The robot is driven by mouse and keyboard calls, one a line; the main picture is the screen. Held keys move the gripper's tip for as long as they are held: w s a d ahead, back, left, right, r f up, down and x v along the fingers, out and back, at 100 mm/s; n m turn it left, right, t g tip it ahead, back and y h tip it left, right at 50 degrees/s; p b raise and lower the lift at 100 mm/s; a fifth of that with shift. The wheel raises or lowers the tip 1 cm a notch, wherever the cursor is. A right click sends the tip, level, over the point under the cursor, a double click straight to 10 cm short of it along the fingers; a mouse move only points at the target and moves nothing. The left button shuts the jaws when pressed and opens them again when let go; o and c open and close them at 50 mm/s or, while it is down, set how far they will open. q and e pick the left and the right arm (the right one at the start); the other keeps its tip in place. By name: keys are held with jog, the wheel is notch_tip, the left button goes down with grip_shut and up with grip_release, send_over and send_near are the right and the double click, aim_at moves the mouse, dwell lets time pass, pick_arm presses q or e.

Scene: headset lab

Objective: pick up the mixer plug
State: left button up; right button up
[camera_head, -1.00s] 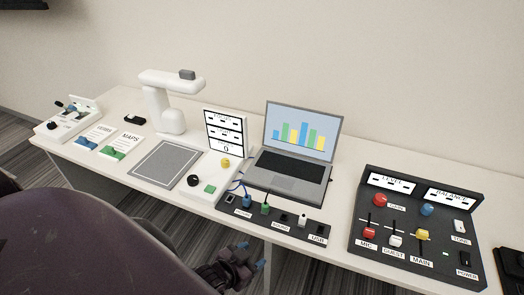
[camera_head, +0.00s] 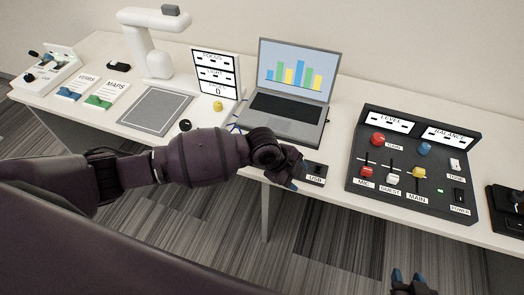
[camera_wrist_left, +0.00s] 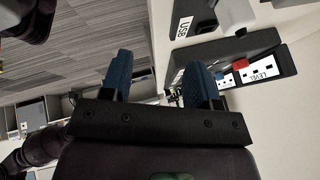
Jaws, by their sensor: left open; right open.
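I cannot pick out the mixer plug for certain. The dark socket strip (camera_head: 316,168) at the table's front edge is mostly hidden behind my left arm in the head view; only its end with the USB label shows. My left gripper (camera_head: 297,178) is at that end, by the USB label. In the left wrist view my left gripper (camera_wrist_left: 158,82) is open, with nothing between its blue fingers. The strip's USB label (camera_wrist_left: 183,27) is above and right of the fingers there. My right gripper (camera_head: 408,281) is open and empty at the bottom, below the table's front edge.
The black mixer panel (camera_head: 405,195) with red, blue, white and yellow controls stands right of the strip. An open laptop (camera_head: 285,110) is behind it. A white stand (camera_head: 150,45), grey mat (camera_head: 156,110) and cards (camera_head: 104,94) are at left. A black device (camera_head: 508,208) is at far right.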

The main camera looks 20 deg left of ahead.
pick_arm(q)
jog(key=w+a+m+y, duration=0.1)
jog(key=w+a+r+m+g+y, duration=0.1)
jog(key=w+a, duration=0.1)
jog(key=w+a+m, duration=0.1)
jog(key=shift+w+a+r+m+g+y+b, duration=0.15)
jog(key=shift+a+r+m+g+y+b, duration=0.15)
jog(key=shift+a+r+m+y, duration=0.1)
jog(key=w+a+r+y, duration=0.1)
jog(key=a, duration=0.1)
jog(key=w+a+r+m+y, duration=0.1)
jog(key=w+a+r, duration=0.1)
jog(key=w+a+r+m+g+y, duration=0.1)
jog(key=a, duration=0.2)
jog(key=shift+w+r+b, duration=0.3)
jog(key=shift+w+r, duration=0.05)
jog(key=shift+r, duration=0.05)
notch_tip(320, 180, down, 5)
jog(key=shift+f, duration=0.2)
jog(key=shift+w+a+f+b, duration=0.1)
jog(key=shift+a+f+b, duration=0.1)
jog(key=shift+f, duration=1.1)
jog(key=shift+a+f+b, duration=0.15)
jog(key=shift+f+b, duration=0.05)
jog(key=shift+f, duration=1.1)
jog(key=shift+c, duration=0.2)
jog(key=c, duration=1)
